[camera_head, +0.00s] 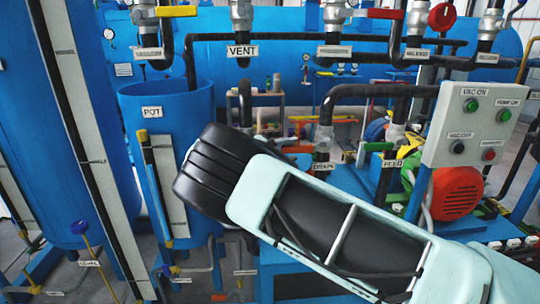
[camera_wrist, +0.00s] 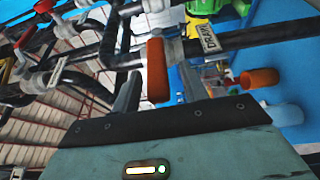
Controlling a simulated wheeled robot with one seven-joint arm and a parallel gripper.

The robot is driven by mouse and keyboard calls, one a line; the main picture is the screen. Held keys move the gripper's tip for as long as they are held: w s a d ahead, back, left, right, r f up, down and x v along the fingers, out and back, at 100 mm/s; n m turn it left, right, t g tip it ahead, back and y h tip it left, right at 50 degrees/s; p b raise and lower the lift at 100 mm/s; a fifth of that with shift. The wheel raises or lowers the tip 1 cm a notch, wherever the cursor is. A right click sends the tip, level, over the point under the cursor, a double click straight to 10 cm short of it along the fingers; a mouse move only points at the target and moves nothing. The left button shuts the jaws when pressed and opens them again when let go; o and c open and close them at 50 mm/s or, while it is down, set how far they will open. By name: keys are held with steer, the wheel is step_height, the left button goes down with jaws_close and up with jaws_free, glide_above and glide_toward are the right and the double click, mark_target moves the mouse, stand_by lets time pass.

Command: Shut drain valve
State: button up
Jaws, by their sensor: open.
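The drain valve has an orange-red lever handle (camera_wrist: 157,70), seen close up in the wrist view. A white DRAIN label (camera_wrist: 208,38) hangs on the dark pipe just right of it. My gripper (camera_wrist: 160,80) is open, with one grey finger on each side of the handle; I cannot tell whether either finger touches it. In the head view the DRAIN label (camera_head: 323,167) shows under the drain pipe, just beyond my arm. An orange-red lever (camera_head: 297,149) shows to its left. My gripper is hidden behind my arm there.
A blue pot tank (camera_head: 150,95) stands left of the drain pipe. The control box (camera_head: 480,125) and a red motor (camera_head: 457,193) are at right. Dark pipes with VENT (camera_head: 242,51) and other labels cross above.

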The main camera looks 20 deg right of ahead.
steer(key=s+a+b, duration=0.2)
steer(key=a+b, duration=0.1)
steer(key=a, duration=1.4)
steer(key=shift+f+b, duration=0.2)
steer(key=shift+b, duration=0.2)
steer(key=s+d+f+n+g+y, duration=0.25)
steer(key=s+d+f+y, duration=0.25)
steer(key=s+d+y, duration=0.25)
steer(key=s+a+n+y, duration=0.1)
steer(key=s+a+y, duration=0.1)
steer(key=s, duration=0.9)
steer(key=s+a+r+n+y, duration=0.1)
steer(key=s+y, duration=0.4)
steer(key=s, duration=0.6)
steer(key=s+a+n+y, duration=0.1)
steer(key=s+a+y, duration=0.2)
steer(key=s, duration=0.8)
steer(key=shift+a+r+n+y+p, duration=0.3)
steer(key=shift+a+r+n+y, duration=0.05)
steer(key=shift+y, duration=0.3)
